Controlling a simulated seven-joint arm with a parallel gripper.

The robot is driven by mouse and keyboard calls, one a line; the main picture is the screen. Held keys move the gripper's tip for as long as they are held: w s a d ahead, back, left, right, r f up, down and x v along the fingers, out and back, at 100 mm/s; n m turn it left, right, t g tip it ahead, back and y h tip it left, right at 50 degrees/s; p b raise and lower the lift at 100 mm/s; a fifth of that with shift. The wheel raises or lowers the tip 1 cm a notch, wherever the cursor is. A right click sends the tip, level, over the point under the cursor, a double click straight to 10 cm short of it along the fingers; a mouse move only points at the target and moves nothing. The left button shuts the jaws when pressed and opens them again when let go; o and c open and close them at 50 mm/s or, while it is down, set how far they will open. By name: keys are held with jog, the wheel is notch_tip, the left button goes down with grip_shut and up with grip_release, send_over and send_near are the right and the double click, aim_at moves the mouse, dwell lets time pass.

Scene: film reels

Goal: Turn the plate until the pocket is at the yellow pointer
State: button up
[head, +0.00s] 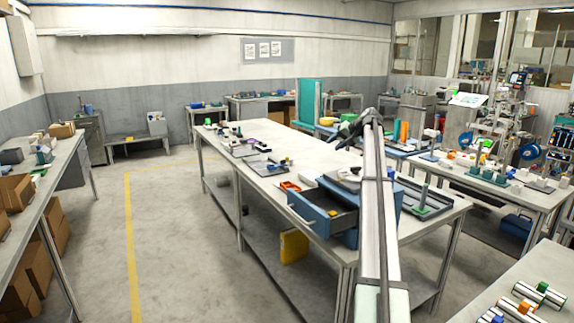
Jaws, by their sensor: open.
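My arm reaches away over the long central table, and my dark gripper (346,133) is at its far end, above the table's middle. It is open and small in the picture, with nothing visible in it. A pale, flat round piece that may be the plate (347,175) lies on top of the blue drawer cabinet, nearer to me than the gripper and partly behind my arm. A small yellowish spot beside it may be the pointer, but I cannot tell. The pocket cannot be made out.
The blue cabinet's drawer (325,212) stands open to the left past the edge of the central table (272,187). An orange tray (289,186) and dark trays of small parts lie on the table. A grey tray with an upright post (423,196) is right of my arm. Open floor lies left.

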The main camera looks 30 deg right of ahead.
aim_at(357, 172)
jog(key=w+a+f+n+y, duration=0.1)
jog(key=w+a+f, duration=0.3)
jog(key=a, duration=0.5)
jog(key=w+a+f+g+y, duration=0.1)
jog(key=w+a+f, duration=0.3)
jog(key=a, duration=0.6)
jog(key=shift+a+f+n, duration=0.2)
jog(key=shift+a+n, duration=0.1)
jog(key=shift+n, duration=0.1)
